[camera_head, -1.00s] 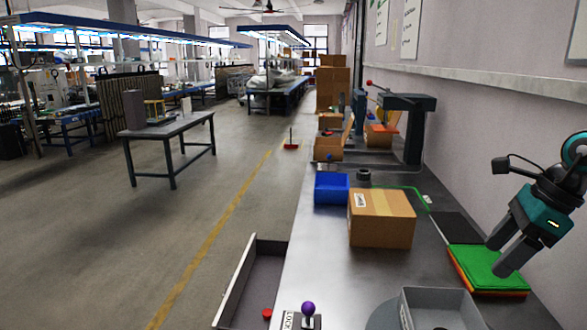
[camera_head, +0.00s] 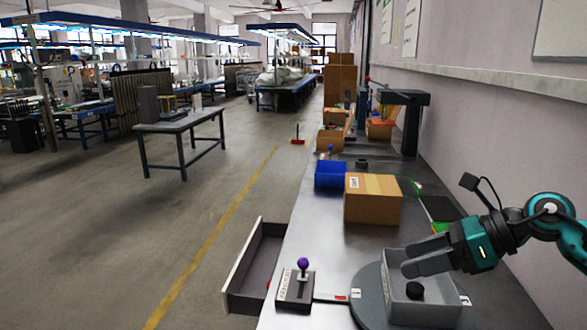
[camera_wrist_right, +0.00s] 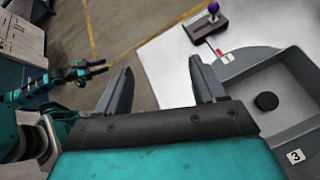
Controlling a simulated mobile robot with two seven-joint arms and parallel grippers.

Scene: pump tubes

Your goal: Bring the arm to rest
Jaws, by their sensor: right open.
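My right gripper (camera_head: 407,259) is in the head view at the lower right, its two grey fingers pointing left above the grey tray (camera_head: 393,310). The fingers are apart with nothing between them. In the right wrist view the same gripper (camera_wrist_right: 160,64) shows its fingers spread over the floor and the table edge. A teal arm, my left one, shows at the left of the right wrist view with its small gripper (camera_wrist_right: 98,68); its jaw state is too small to tell. The left gripper is outside the head view.
The grey tray holds a black round piece (camera_head: 414,290) and sits on a round grey base. A joystick box (camera_head: 296,291) with a purple knob stands left of it. An open drawer (camera_head: 246,262) juts from the table. A cardboard box (camera_head: 372,205) and blue bin (camera_head: 330,177) stand farther back.

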